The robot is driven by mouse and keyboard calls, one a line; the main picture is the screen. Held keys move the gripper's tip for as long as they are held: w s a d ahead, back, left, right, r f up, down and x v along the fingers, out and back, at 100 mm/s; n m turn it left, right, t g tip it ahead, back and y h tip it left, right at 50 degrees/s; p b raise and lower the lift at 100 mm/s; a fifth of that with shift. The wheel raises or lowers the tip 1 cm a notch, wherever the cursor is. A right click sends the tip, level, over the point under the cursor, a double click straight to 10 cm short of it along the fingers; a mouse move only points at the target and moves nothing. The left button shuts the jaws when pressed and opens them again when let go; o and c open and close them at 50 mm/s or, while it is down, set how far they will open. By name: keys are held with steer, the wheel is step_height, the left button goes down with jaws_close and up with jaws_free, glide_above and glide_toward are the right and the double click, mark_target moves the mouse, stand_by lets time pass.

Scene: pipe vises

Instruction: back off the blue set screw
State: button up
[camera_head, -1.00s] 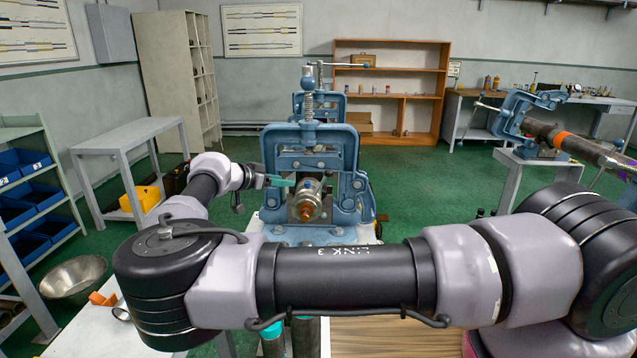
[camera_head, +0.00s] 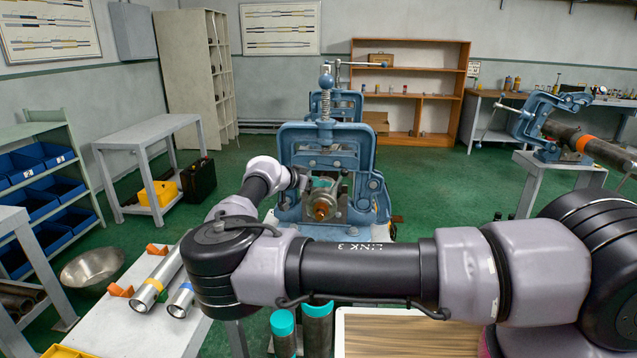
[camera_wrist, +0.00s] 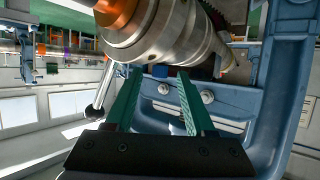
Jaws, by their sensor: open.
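A small blue block, which looks like the head of the blue set screw (camera_wrist: 160,71), shows below the silver fitting (camera_wrist: 165,30) in the wrist view. My gripper (camera_wrist: 159,76) has teal fingers, open and apart, with the blue head between their tips. I cannot tell whether either finger touches it. The silver fitting has an orange end and sits in the blue pipe vise (camera_head: 372,195), facing me in the head view. There, my gripper is at the fitting's upper left, mostly hidden by my wrist, and the set screw cannot be made out.
A ball-ended handle (camera_wrist: 93,112) hangs left of my fingers in the wrist view. A white bench (camera_head: 125,320) with metal tubes is at the near left, beside a steel bowl (camera_head: 92,266). Teal-capped cylinders (camera_head: 283,322) stand below my arm. Another vise (camera_head: 545,125) is at right.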

jaws_close()
steer(key=shift+r+y, duration=0.1)
steer(key=shift+y, duration=0.3)
steer(key=n+y, duration=0.1)
steer(key=n+t+y, duration=0.1)
steer(key=d+n+t+y, duration=0.1)
steer(key=n, duration=0.1)
steer(key=shift+s+y, duration=0.25)
steer(key=shift+y, duration=0.15)
steer(key=shift+d+n+t+y, duration=0.2)
steer(key=shift+n+t+y, duration=0.2)
steer(key=shift+n+y, duration=1.35)
steer(key=shift+y, duration=0.25)
jaws_free()
